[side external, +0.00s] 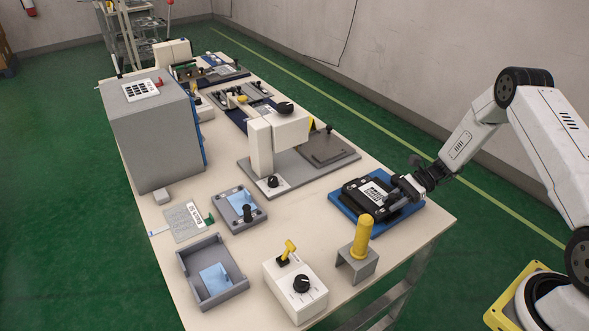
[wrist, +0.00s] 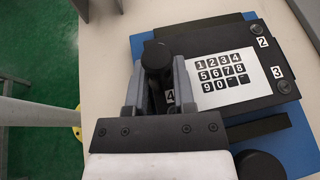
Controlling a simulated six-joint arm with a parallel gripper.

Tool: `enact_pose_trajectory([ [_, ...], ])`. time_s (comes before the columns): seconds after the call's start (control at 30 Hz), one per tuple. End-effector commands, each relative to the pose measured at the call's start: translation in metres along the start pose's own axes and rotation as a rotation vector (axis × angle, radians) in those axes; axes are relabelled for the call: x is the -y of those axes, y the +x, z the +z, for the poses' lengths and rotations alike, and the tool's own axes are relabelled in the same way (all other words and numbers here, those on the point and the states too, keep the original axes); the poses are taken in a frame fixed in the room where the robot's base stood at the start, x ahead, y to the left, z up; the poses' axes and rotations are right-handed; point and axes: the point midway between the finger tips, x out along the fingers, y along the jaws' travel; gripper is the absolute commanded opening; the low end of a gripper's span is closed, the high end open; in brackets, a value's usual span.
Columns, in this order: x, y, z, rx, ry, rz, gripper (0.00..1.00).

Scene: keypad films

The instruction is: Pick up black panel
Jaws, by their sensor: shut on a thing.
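The black panel (side external: 355,186) lies on a blue base (side external: 343,207) at the near right of the table. It bears a white keypad sheet with digits, and number labels and screws at its corners. The wrist view shows the panel (wrist: 213,34) close up over the blue base (wrist: 303,142). My gripper (side external: 394,191) is at the panel's side towards my arm. In the wrist view its fingers (wrist: 158,75) are shut around a black upright grip at the panel's edge. The grip's lower end is hidden. I cannot tell whether the panel is clear of the base.
A yellow-topped post on a grey bracket (side external: 361,250) stands close in front of the blue base. A white box with a black knob (side external: 296,289) and an open grey tray (side external: 212,272) are nearer. A grey press-like fixture (side external: 290,145) stands behind. The table's right edge is close.

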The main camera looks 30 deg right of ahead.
Motion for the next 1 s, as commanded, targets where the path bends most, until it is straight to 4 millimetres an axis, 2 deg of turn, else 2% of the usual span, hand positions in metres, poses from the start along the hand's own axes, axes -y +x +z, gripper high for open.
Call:
enact_pose_trajectory([
  [0.37, 0.002, -0.012, 0.027, -0.001, -0.003, -0.001, 0.0],
  [0.87, -0.047, -0.034, 0.088, -0.001, -0.001, -0.002, 0.0],
  [1.0, -0.071, -0.037, 0.098, 0.001, 0.002, -0.002, 0.0],
])
